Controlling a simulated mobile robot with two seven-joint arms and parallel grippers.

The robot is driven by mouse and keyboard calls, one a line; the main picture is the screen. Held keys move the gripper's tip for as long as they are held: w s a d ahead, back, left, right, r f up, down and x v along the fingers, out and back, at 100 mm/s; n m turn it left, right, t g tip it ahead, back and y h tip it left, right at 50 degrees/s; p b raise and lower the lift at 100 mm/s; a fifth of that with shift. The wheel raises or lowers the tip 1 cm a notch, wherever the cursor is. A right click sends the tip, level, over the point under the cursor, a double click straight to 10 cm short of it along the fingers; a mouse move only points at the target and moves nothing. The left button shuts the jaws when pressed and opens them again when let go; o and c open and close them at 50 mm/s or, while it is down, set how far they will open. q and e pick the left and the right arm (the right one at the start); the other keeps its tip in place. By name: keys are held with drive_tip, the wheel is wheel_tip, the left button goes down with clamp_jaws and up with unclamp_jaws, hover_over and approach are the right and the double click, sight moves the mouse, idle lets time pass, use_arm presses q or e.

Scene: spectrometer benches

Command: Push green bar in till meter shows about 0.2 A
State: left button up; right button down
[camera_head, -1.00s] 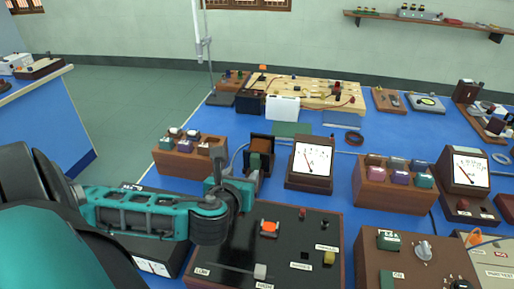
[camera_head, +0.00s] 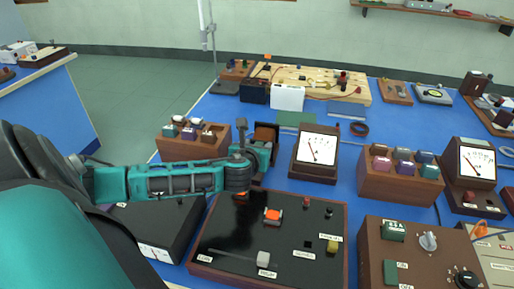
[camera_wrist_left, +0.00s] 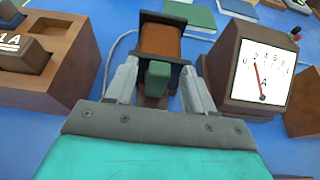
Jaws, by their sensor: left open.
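In the left wrist view a green bar (camera_wrist_left: 158,76) points toward me from a brown coil (camera_wrist_left: 161,41) with dark end plates. My left gripper (camera_wrist_left: 157,88) is open, with one finger on each side of the bar; I cannot tell whether either finger touches it. In the head view the gripper (camera_head: 262,158) is at the coil (camera_head: 266,133) and hides the bar. The meter (camera_head: 316,154) stands just right of the coil. Its needle leans up and left on the dial (camera_wrist_left: 264,73), near the low-end marks; the exact reading is unclear. My right gripper is not in view.
A black-topped switch board (camera_head: 272,238) lies in front of the coil. A wooden block with several plugs (camera_head: 190,146) is left, another (camera_head: 401,178) right of the meter. A second meter (camera_head: 470,170) stands farther right. A green plate (camera_head: 296,118) lies behind.

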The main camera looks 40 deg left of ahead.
use_arm(q)
drive_tip(key=shift+c, duration=0.5)
clamp_jaws()
